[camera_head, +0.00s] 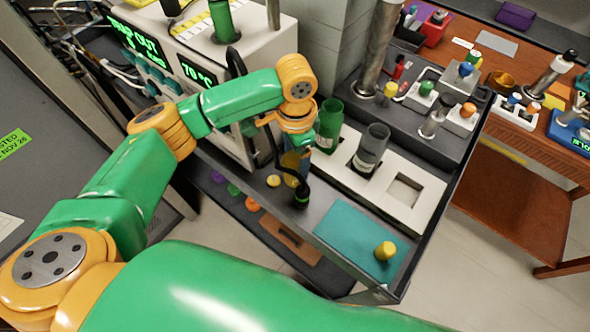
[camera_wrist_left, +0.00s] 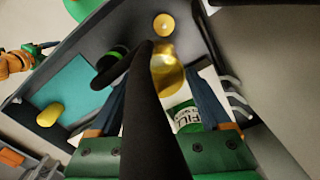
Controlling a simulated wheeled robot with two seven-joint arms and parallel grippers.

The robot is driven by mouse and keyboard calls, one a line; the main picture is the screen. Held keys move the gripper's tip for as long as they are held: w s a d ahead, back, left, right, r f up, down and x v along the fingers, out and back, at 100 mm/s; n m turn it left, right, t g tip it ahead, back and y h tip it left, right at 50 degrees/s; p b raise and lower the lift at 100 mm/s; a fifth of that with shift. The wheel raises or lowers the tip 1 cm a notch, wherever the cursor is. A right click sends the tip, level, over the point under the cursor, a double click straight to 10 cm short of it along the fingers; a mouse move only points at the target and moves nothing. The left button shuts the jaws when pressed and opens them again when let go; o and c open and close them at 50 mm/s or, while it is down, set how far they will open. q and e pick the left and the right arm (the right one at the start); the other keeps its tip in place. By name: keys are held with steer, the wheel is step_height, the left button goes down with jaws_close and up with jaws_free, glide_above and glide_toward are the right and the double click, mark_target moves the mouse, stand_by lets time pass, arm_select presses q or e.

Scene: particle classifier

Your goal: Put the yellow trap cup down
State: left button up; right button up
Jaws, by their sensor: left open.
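The yellow trap cup (camera_wrist_left: 168,72) is a translucent yellow vessel between the fingers of my left gripper in the left wrist view. In the head view the cup (camera_head: 290,160) is mostly hidden by the gripper and a black hose. My left gripper (camera_head: 297,162) points down over the grey bench beside the white machine. Its two dark blue fingers (camera_wrist_left: 160,103) stand apart on either side of the cup, and I see no firm grip. The cup looks upright; I cannot tell whether its base touches the bench. My right gripper is not in view.
A black hose with a green-ringed tip (camera_head: 302,199) hangs beside the gripper. A green cup (camera_head: 329,122) and a dark cup (camera_head: 370,148) stand in the white rack (camera_head: 347,180). A yellow-capped piece (camera_head: 385,250) is on the teal mat (camera_head: 345,235). A small yellow disc (camera_head: 273,181) lies nearby.

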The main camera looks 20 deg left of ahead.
mark_target(296, 160)
arm_select(q)
steer(key=shift+f, duration=1.55)
steer(key=shift+r, duration=0.1)
steer(key=c, duration=1.2)
